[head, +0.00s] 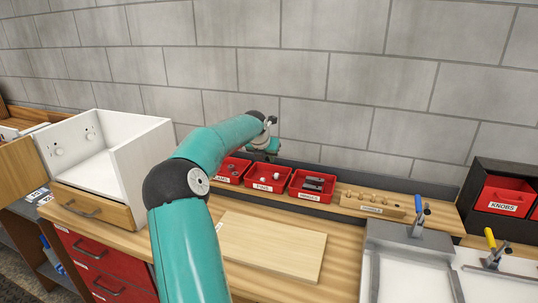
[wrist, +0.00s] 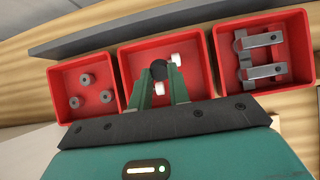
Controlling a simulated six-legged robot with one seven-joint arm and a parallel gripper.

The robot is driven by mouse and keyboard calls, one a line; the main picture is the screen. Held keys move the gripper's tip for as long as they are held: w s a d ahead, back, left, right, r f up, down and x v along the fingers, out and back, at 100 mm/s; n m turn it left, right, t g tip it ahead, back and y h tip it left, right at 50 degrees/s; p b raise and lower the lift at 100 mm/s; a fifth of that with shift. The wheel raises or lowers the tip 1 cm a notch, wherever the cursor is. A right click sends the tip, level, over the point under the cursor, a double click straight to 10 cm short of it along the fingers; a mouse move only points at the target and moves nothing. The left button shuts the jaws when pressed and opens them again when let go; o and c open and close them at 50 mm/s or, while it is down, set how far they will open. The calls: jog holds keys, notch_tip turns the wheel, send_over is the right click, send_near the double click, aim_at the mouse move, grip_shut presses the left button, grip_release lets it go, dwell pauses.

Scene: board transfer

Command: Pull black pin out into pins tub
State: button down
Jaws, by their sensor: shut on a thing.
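My gripper (wrist: 167,75) is shut on a dark round thing, apparently the black pin (wrist: 168,72), seen between its two green fingertips. It is over the middle red tub (wrist: 133,58). That tub has two small white pieces (wrist: 176,57) beside the fingers; their lower parts are partly hidden. In the head view the gripper (head: 264,154) hangs above and behind the middle tub (head: 262,187), and its fingertips and the pin cannot be made out. The tub labels are too small to read surely. How high the pin is above the tub floor, I cannot tell.
The left tub (wrist: 62,75) holds small grey round pieces. The right tub (wrist: 219,75) holds grey hinge-like parts. A wooden board (head: 270,243) lies on the bench in front. A peg block (head: 373,203), a white box (head: 140,160) and clamps flank the tubs.

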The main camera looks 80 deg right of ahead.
jog(key=shift+a+r, duration=0.15)
jog(key=shift+r, duration=0.05)
jog(key=shift+d+f, duration=0.25)
jog(key=shift+d, duration=0.05)
jog(key=shift+a+r, duration=0.2)
jog(key=shift+a, duration=0.1)
jog(key=shift+a+f, duration=0.1)
jog(key=shift+f, duration=3.55)
